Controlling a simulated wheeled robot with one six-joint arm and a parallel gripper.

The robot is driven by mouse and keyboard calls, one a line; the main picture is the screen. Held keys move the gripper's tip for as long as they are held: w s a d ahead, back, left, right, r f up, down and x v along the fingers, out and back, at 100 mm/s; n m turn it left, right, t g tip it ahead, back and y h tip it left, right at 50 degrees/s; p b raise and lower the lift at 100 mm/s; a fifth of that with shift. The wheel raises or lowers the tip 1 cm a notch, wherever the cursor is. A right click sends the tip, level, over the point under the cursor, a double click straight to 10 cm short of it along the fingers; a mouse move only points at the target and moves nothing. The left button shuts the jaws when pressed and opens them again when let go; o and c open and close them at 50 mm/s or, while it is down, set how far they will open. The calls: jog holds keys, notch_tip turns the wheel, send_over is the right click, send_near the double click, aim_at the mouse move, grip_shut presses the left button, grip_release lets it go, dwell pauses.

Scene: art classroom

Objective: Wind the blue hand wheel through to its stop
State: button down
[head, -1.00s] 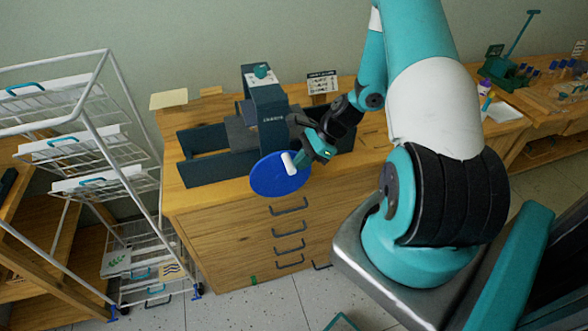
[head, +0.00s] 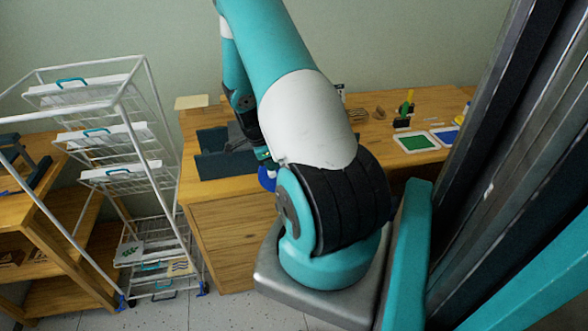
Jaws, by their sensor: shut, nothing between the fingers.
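The blue hand wheel (head: 266,180) shows only as a small sliver at the front of the dark press (head: 213,163) on the wooden cabinet. My own arm hides the rest of the wheel, its handle and much of the press. A small teal part of my gripper (head: 263,154) shows just above the visible wheel edge. The gripper is shut with nothing between its fingers. Its fingertips are hidden, so I cannot tell whether it touches the wheel or handle.
A white wire drying rack (head: 150,155) with several trays stands left of the wooden cabinet (head: 222,235). A wooden shelf unit (head: 45,230) is at far left. Green and blue trays (head: 415,141) lie on the bench at right. A loose sheet (head: 191,102) lies behind the press.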

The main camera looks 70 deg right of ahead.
jog(key=w+a+f+g+h+b, duration=0.4)
jog(key=f+g+b, duration=0.4)
jog(key=b, duration=0.5)
jog(key=s+d+f+h+b, duration=0.1)
jog(key=s+d+f+b, duration=0.2)
jog(key=f+b, duration=0.8)
jog(key=shift+s+d+f+t+b, duration=0.2)
jog(key=shift+t+b, duration=0.1)
jog(key=shift+b, duration=1.6)
jog(key=shift+d, duration=0.1)
jog(key=shift+r, duration=0.1)
